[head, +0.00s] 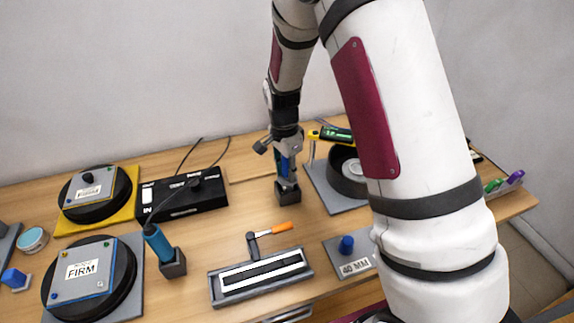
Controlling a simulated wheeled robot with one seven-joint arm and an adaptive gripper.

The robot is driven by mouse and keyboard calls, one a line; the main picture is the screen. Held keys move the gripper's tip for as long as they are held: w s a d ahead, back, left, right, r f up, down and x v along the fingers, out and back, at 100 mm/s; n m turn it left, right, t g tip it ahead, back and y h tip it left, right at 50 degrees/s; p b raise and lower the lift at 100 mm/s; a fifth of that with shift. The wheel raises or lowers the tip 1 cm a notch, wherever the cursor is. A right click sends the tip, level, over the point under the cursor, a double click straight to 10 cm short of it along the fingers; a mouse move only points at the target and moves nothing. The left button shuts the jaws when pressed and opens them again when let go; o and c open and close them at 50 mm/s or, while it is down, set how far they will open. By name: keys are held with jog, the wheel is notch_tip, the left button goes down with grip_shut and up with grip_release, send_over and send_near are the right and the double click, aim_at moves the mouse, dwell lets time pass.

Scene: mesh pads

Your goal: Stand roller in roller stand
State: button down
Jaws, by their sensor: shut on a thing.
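My gripper (287,178) points down at the middle back of the table, shut on a slim blue-handled tool, the roller (283,164). The fingers hide most of the roller, and it looks roughly upright. Directly below is a small dark square block, the roller stand (288,196). The gripper's tips and the roller's lower end are at the top of this stand. I cannot tell whether the roller's end is inside it or just above it.
A teal tool stands in another dark block (174,265) at left. A black box (205,196) is left of my gripper; a grey plate with a black ring (350,172) is right.

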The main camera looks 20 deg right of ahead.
jog(key=shift+f+b, duration=0.4)
jog(key=shift+f, duration=0.95)
jog(key=c, duration=1.2)
grip_release()
jog(key=shift+c, duration=0.2)
